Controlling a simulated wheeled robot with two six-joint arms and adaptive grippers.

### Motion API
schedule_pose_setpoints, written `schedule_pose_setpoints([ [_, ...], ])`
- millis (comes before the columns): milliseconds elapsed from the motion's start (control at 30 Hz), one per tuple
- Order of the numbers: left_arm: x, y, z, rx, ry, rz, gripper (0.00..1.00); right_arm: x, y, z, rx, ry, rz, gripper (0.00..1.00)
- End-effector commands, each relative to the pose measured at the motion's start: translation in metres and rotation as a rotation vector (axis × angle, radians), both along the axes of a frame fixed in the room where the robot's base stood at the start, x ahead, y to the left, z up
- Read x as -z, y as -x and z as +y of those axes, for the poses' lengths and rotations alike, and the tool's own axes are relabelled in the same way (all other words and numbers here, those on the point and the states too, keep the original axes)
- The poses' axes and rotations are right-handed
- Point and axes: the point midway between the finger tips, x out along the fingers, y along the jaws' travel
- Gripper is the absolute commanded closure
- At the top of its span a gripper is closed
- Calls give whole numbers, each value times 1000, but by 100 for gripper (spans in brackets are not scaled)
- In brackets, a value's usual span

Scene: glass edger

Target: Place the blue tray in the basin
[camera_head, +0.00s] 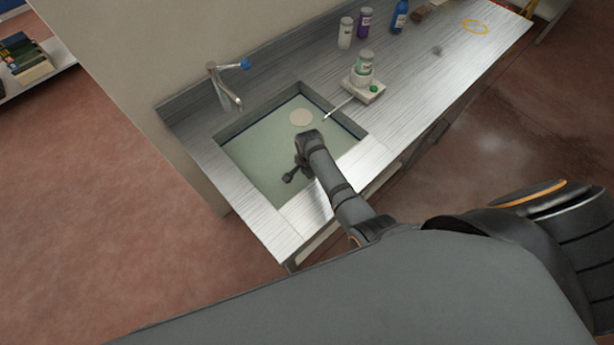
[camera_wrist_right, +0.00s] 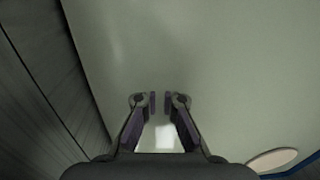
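The basin (camera_head: 258,180) is sunk in the metal counter, and a pale green surface fills its inside. A dark blue strip (camera_head: 318,107) runs along its far edges; I cannot tell if this is the blue tray's rim. No other blue tray shows. A blue edge (camera_wrist_right: 306,164) shows at lower right in the right wrist view. My right gripper (camera_head: 289,177) points down over the basin. In the right wrist view its fingers (camera_wrist_right: 160,102) stand a narrow gap apart with nothing visible between them. My left gripper is not in view.
A cream disc (camera_head: 301,117) lies at the basin's far side. A faucet (camera_head: 226,88) stands behind it. A white device (camera_head: 363,87) with a jar on top stands right of the basin. Several bottles (camera_head: 365,22) line the counter's back. A yellow ring (camera_head: 475,27) lies farther right.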

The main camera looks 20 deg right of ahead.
Motion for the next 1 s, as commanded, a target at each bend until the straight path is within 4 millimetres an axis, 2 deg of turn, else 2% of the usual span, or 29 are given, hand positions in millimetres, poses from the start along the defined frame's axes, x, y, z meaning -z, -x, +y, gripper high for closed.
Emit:
schedule_pose_setpoints([
  [233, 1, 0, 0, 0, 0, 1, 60, 1, -1, 0, 0, -1, -2, 100],
  [300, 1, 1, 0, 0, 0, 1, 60, 2, 0, 0, 0, 0, 0, 88],
  [433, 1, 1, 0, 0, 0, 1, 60, 1, 0, 0, 0, 0, 0, 72],
  [733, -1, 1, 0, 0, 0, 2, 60, -1, 0, 0, 0, 0, 0, 72],
  [867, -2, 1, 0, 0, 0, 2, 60, -17, 0, 0, 0, -1, -2, 72],
  [1000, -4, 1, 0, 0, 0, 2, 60, -51, 1, 0, 0, -2, -4, 72],
])
